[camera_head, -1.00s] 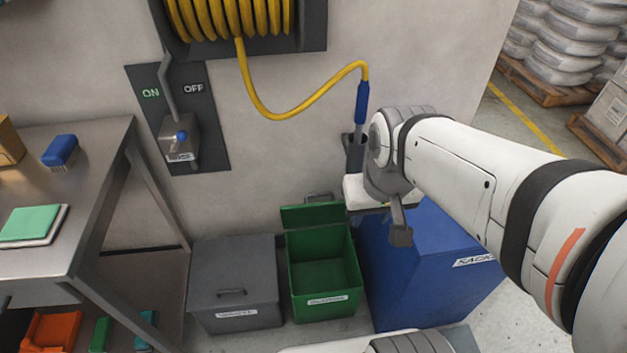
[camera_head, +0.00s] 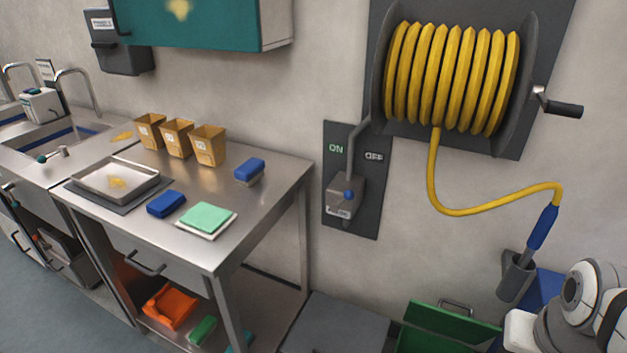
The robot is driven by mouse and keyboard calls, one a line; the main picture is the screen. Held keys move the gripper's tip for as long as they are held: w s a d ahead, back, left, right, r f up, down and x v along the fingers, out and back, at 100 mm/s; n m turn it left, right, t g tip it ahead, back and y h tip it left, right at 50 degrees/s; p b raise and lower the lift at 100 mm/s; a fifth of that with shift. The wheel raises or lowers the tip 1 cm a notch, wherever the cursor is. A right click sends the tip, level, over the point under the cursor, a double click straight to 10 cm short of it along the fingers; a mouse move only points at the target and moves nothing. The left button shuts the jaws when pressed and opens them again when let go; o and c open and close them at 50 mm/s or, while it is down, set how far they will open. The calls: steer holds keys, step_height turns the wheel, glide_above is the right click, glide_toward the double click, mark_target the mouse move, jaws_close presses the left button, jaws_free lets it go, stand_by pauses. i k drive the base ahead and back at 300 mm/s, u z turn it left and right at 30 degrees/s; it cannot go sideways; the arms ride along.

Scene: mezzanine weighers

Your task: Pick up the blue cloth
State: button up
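A small blue folded-looking piece (camera_head: 166,204), which seems to be the blue cloth, lies on the steel table near its front edge. It sits between a metal tray (camera_head: 116,178) and a green folded cloth (camera_head: 208,216) that rests on a white one. A blue-backed brush (camera_head: 250,168) stands farther back on the same table. My arm shows only at the lower right corner, far to the right of the table. My gripper is out of the picture.
Several tan scoops or cups (camera_head: 176,136) stand at the table's back. An orange item (camera_head: 170,304) and a green one (camera_head: 202,330) lie on the lower shelf. A hose reel (camera_head: 452,80), switch box (camera_head: 345,196) and open green bin (camera_head: 448,322) are to the right. Floor shows at lower left.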

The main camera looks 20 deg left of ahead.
mark_target(163, 205)
steer(key=u, duration=2)
steer(key=k, duration=1.3)
steer(key=u, duration=0.65)
steer(key=i, duration=2.5)
steer(key=z, duration=0.7)
